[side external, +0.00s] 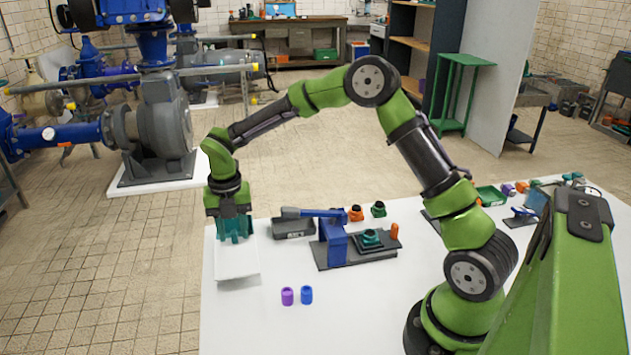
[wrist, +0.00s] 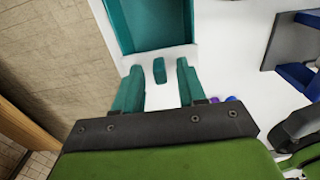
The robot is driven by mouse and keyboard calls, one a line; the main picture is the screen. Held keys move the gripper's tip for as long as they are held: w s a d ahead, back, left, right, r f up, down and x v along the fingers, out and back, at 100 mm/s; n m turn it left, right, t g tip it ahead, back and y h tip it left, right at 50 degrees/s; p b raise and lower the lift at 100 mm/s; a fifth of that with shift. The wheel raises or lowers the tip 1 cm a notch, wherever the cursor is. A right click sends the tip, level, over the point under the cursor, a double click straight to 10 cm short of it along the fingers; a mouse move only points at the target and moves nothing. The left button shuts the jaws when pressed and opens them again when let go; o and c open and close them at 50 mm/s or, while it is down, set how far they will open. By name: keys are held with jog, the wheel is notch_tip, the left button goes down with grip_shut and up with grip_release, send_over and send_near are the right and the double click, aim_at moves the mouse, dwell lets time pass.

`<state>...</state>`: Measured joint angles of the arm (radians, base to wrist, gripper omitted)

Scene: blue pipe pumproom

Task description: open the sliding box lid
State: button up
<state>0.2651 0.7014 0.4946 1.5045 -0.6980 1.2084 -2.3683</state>
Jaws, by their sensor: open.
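My gripper (side external: 235,230) points down at the far left end of the white table, with its teal fingers apart. In the wrist view the fingers (wrist: 159,85) stand either side of a small upright teal block (wrist: 159,71), which looks like the lid's handle, with gaps showing on both sides. Beyond it is a teal rectangular box (wrist: 188,22) with a recessed inside partly in view. In the side view a white slab (side external: 237,264), which may be the lid, lies below and in front of the gripper. The gripper hides the handle and box there.
A dark grey bin (side external: 293,228) and a clamp with a blue post (side external: 333,243) stand to the right. A purple cylinder (side external: 287,296) and a blue cylinder (side external: 306,295) stand nearer the camera. The table's left edge is close.

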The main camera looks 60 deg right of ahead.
aim_at(239, 247)
notch_tip(239, 247, up, 17)
dwell(0.4)
jog(key=s+m+t+y, duration=0.2)
jog(key=s+m+t, duration=0.5)
jog(key=s+m, duration=1.7)
jog(key=m, duration=0.7)
jog(key=shift+s+r, duration=0.3)
